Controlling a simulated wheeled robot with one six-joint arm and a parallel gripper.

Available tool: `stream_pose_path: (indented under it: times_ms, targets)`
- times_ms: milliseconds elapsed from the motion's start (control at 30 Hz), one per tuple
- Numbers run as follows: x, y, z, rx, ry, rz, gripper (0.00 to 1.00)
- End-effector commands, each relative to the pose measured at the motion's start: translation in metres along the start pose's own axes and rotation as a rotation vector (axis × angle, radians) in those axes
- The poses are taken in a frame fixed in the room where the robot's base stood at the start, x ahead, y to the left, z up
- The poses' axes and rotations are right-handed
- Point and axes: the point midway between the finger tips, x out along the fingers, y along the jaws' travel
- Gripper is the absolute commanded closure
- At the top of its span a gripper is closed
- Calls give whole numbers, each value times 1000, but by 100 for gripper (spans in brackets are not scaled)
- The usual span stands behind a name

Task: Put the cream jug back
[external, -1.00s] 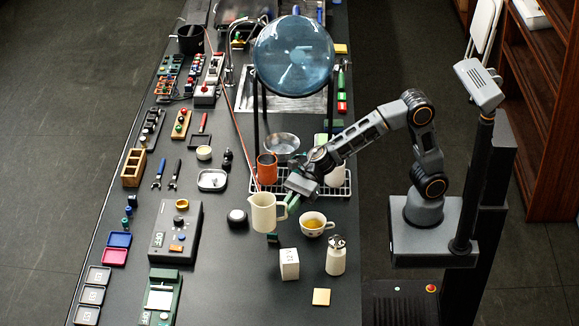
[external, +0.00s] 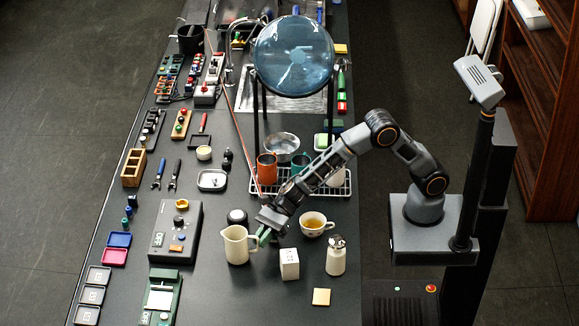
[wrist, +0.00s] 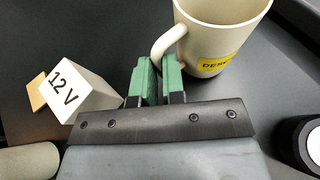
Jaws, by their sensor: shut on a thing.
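The cream jug (external: 236,246) is upright near the middle of the black bench, its spout to the left and its handle to the right. My gripper (external: 264,237) is shut on the jug's handle from the right. In the wrist view the green fingers (wrist: 159,82) pinch the lower part of the handle of the jug (wrist: 218,30). A yellow label with partly hidden lettering shows on the jug's side. I cannot tell whether its base touches the bench.
A white 12 V block (external: 289,264) stands right of the jug, with a white shaker (external: 336,257) beyond it. A cup of amber liquid (external: 313,224) and a round dark-and-white thing (external: 237,216) are close behind. A grey device (external: 176,232) lies to the left. Bench below the jug is clear.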

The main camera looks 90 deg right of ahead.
Motion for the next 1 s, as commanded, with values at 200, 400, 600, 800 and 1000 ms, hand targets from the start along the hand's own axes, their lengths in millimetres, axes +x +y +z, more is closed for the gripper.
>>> stream_pose_path:
  times_ms: [200,400,600,800,1000]
  targets:
    - [2,0,-6,-1,-2,-1,100]
    - [2,0,-6,-1,-2,-1,100]
    - [3,0,-9,0,-1,-1,87]
    - [3,0,-9,0,0,-1,68]
    - [3,0,-9,0,0,0,64]
